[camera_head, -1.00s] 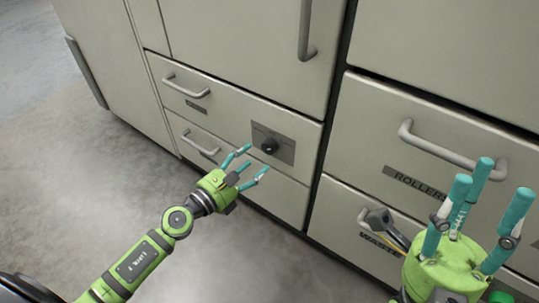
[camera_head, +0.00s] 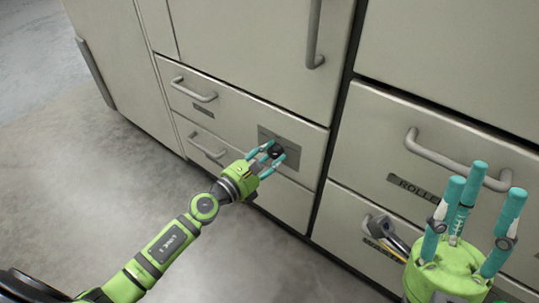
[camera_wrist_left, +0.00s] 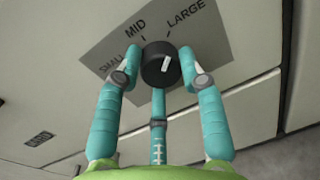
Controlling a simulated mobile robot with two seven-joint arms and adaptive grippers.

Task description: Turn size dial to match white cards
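The size dial is a black knob (camera_head: 277,151) on a grey plate (camera_head: 291,145) on a drawer front. In the left wrist view the knob (camera_wrist_left: 160,66) has a white mark tilted slightly right of upright, toward the LARGE tick. The plate (camera_wrist_left: 110,60) reads SMALL, MID and LARGE. My left gripper (camera_head: 268,156) has its teal fingers around the knob, one on each side and one below. They look open, with slim gaps at the sides; contact is unclear. My right gripper (camera_head: 483,215) is open and empty, fingers up. No white cards are visible.
Beige cabinets and drawers with grey bar handles (camera_head: 194,91) surround the dial. A drawer labelled ROLLERS (camera_head: 414,189) is at the right. The concrete floor (camera_head: 100,190) at left is clear.

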